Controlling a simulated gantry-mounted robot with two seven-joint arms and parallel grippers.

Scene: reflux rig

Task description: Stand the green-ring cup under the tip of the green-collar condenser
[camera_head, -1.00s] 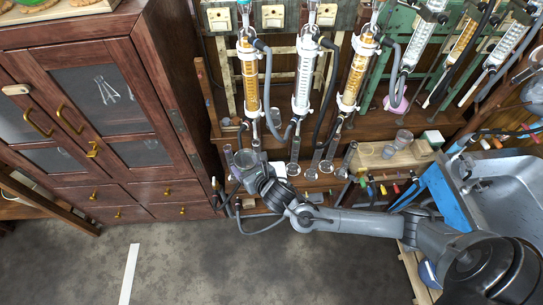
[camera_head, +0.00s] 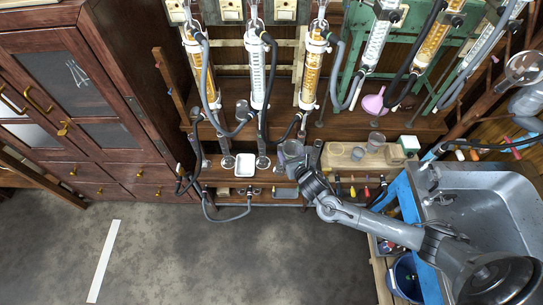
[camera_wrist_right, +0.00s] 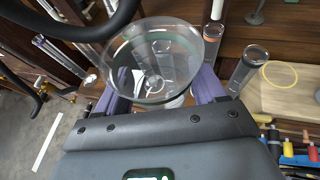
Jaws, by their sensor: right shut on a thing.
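My right gripper (camera_head: 292,161) is shut on a clear glass cup (camera_head: 291,149), which is upright or nearly so. In the right wrist view the cup (camera_wrist_right: 152,62) sits between the purple fingers, open mouth towards the camera, with a faint greenish band. Three condensers hang at the back: an orange-filled left one (camera_head: 201,72), a clear middle one (camera_head: 257,75) and an orange-filled right one (camera_head: 315,72). I cannot make out which has a green collar. In the head view the cup is in front of and below the right one. My left gripper is not in view.
More condensers hang on the green rack (camera_head: 350,62). Hoses hang around the condensers. A sink (camera_head: 490,205) is at the right.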

